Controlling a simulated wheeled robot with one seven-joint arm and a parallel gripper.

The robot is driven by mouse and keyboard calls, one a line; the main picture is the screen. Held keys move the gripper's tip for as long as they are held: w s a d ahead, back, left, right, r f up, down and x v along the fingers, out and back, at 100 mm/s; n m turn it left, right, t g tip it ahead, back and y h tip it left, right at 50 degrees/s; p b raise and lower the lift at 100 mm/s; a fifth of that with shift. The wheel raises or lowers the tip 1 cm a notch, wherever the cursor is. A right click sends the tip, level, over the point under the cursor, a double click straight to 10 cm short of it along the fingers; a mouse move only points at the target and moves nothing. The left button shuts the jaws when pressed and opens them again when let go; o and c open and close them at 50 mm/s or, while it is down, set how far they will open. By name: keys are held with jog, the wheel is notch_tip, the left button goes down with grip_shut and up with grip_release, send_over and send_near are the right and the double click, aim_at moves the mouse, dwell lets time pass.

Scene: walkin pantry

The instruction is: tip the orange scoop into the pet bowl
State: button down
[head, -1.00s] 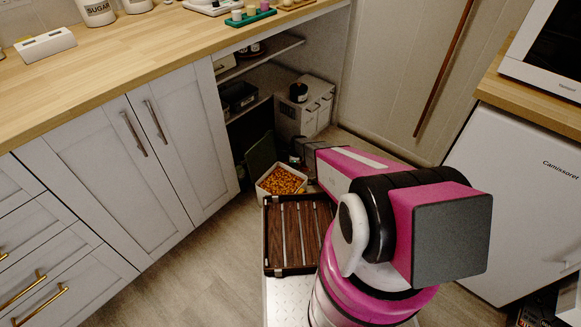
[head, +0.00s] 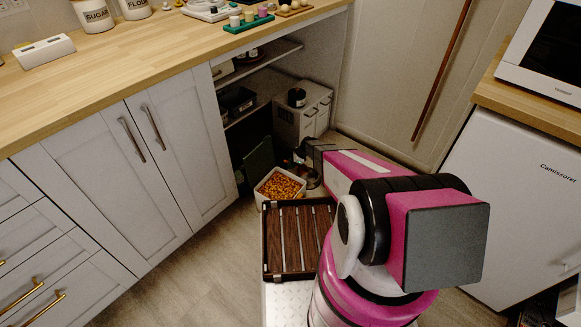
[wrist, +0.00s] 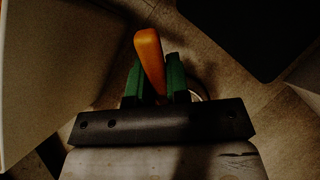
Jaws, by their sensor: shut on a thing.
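My gripper (wrist: 155,70) has green fingers, shut on the orange scoop (wrist: 149,48). The scoop's handle stands up between the fingers in the wrist view; its bowl end and any contents are hidden below the gripper. In the head view my gripper is mostly hidden behind my forearm, low by the open shelf unit. A round metallic bowl (head: 313,179), likely the pet bowl, shows partly under the end of my arm. A thin curved rim beside the right finger in the wrist view may be the same bowl; I cannot tell whether the scoop is over it.
A white bin of brown kibble (head: 280,187) stands left of the bowl. A dark slatted tray (head: 287,240) lies in front. A grey box (head: 302,110) stands behind, beside open shelves (head: 262,72). White cabinets (head: 100,165) line the left. Some floor is clear at lower left.

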jog(key=shift+d+r+y, duration=1.05)
jog(key=shift+r+y, duration=0.05)
jog(key=shift+y, duration=0.4)
jog(key=shift+d+r+y, duration=1.05)
jog(key=shift+r+y, duration=0.05)
jog(key=shift+y, duration=0.4)
jog(key=d+r+y, duration=0.1)
jog(key=d+y, duration=0.5)
jog(key=shift+d+r+y, duration=0.3)
jog(key=shift+r+y, duration=0.1)
jog(key=shift+d, duration=0.1)
